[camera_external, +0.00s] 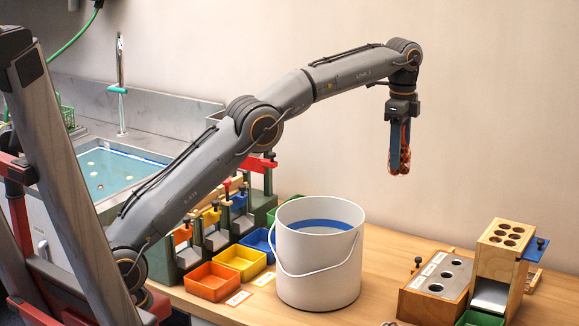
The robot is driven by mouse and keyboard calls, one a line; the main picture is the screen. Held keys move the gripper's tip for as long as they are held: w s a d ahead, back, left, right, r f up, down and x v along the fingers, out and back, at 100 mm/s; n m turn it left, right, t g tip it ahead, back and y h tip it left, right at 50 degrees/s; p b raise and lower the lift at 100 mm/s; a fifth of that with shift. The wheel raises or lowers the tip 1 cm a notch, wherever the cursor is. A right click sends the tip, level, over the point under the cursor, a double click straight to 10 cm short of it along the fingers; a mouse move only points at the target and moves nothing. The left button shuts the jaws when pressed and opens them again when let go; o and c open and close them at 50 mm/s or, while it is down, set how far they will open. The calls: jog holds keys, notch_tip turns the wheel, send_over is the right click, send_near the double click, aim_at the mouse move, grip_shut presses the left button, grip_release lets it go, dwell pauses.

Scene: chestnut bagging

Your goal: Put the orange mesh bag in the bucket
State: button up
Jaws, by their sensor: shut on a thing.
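My gripper (401,150) points straight down, high above the table in the upper right of the view. It is shut on the orange mesh bag (399,160), which hangs between the fingers and is partly covered by them. The white bucket (318,270) stands upright on the wooden table, below and to the left of my gripper. Its top is open, a blue band shows on the inside wall, and its wire handle hangs down at the front. The bucket's floor is hidden.
Orange, yellow and blue bins (212,282) stand left of the bucket below a row of dispensers. A sink with water (118,172) lies behind left. The air around my gripper is clear.

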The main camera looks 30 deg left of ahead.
jog(key=shift+s+a+r+p, duration=0.3)
jog(key=shift+s+p, duration=0.25)
jog(key=shift+p, duration=0.25)
jog(key=shift+s+a+r+p, duration=0.15)
jog(key=shift+s+a+p, duration=0.3)
jog(key=shift+p, duration=0.35)
jog(key=s+a+m+p, duration=0.1)
jog(key=s+a+p, duration=0.3)
jog(key=s+p, duration=0.3)
jog(key=s+a+p, duration=0.4)
jog(key=s, duration=0.5)
jog(key=shift+s+a+f+p, duration=0.1)
jog(key=shift+f+p, duration=0.5)
jog(key=shift+f, duration=6.65)
jog(key=shift+s+a+f+p, duration=0.1)
jog(key=shift+f+p, duration=0.5)
jog(key=shift+f, duration=6.65)
jog(key=shift+f, duration=0.1)
jog(key=o, duration=0.8)
jog(key=shift+f, duration=0.1)
jog(key=shift+c, duration=0.2)
jog(key=o, duration=0.4)
